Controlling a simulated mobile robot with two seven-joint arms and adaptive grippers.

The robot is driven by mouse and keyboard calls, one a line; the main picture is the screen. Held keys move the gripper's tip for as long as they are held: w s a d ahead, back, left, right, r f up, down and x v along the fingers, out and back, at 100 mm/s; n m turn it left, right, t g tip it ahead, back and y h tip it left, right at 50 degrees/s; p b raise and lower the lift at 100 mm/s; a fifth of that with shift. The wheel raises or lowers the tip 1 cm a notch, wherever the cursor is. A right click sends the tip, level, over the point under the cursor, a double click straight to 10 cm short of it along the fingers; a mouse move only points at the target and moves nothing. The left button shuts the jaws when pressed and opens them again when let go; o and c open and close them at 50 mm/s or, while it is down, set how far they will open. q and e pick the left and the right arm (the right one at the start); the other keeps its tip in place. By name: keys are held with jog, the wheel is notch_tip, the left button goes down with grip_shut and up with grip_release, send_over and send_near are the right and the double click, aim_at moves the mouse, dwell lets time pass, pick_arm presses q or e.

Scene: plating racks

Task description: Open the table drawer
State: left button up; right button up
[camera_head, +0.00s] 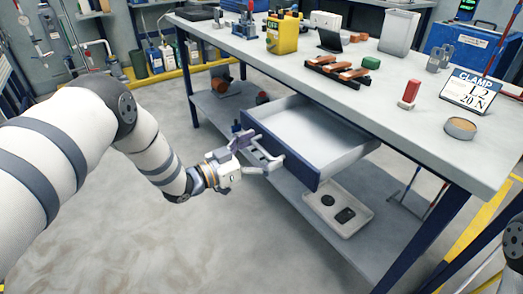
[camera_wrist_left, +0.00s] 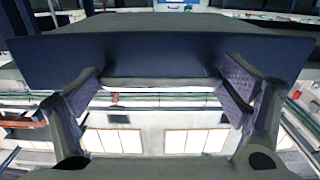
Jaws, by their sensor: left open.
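The table drawer (camera_head: 303,168) is pulled well out from under the worktop, and its pale, empty inside shows. Its front is dark blue. In the left wrist view the drawer front (camera_wrist_left: 150,55) spans the top of the picture. My left gripper (camera_head: 266,150) is at the drawer front, its fingers spread apart. In the left wrist view the open fingers (camera_wrist_left: 164,88) stand to either side below the front's face. A pale bar runs between them; I cannot tell whether it is the handle. My right gripper is not in view.
A grey tray (camera_head: 348,222) lies on the lower shelf under the drawer.

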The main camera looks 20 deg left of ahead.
pick_arm(q)
jog(key=shift+o, duration=0.4)
jog(key=shift+w+a, duration=0.1)
jog(key=shift+a, duration=0.15)
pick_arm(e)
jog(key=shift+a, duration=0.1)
pick_arm(q)
jog(key=v, duration=1.2)
jog(key=s+d+f+n+g+y+p, duration=0.25)
jog(key=s+f+n+g+y, duration=0.45)
jog(key=s+f, duration=0.95)
jog(key=s+r+n+g+y, duration=0.1)
jog(key=s+g+y, duration=0.3)
jog(key=s, duration=2.3)
jog(key=g, duration=0.5)
jog(key=shift+g, duration=0.4)
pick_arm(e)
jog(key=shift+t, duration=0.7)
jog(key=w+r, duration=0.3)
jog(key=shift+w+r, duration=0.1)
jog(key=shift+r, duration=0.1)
